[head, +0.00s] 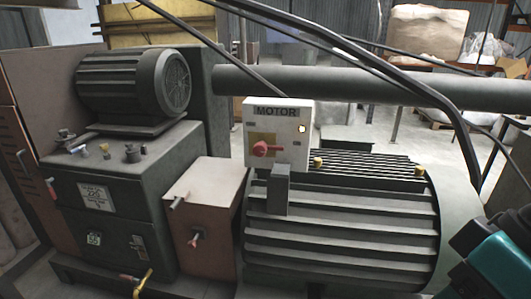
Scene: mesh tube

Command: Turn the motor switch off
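The motor switch is a red rotary knob (262,149) on a yellow plate. It sits on the front of a white box labelled MOTOR (288,104), near the middle of the head view. The knob's handle appears to lie sideways. A small light (302,128) at the right of the box looks lit pale yellow. A teal and black part of my arm shows at the lower right corner, well apart from the box. My gripper's fingertips are not in view, so I cannot see whether it is open or shut.
A large ribbed motor (340,220) stands below the box. A thick horizontal pipe (380,88) and dark cables pass behind and above it. A brown box (205,195) and a grey tank (125,190) with a smaller motor (130,82) stand at left.

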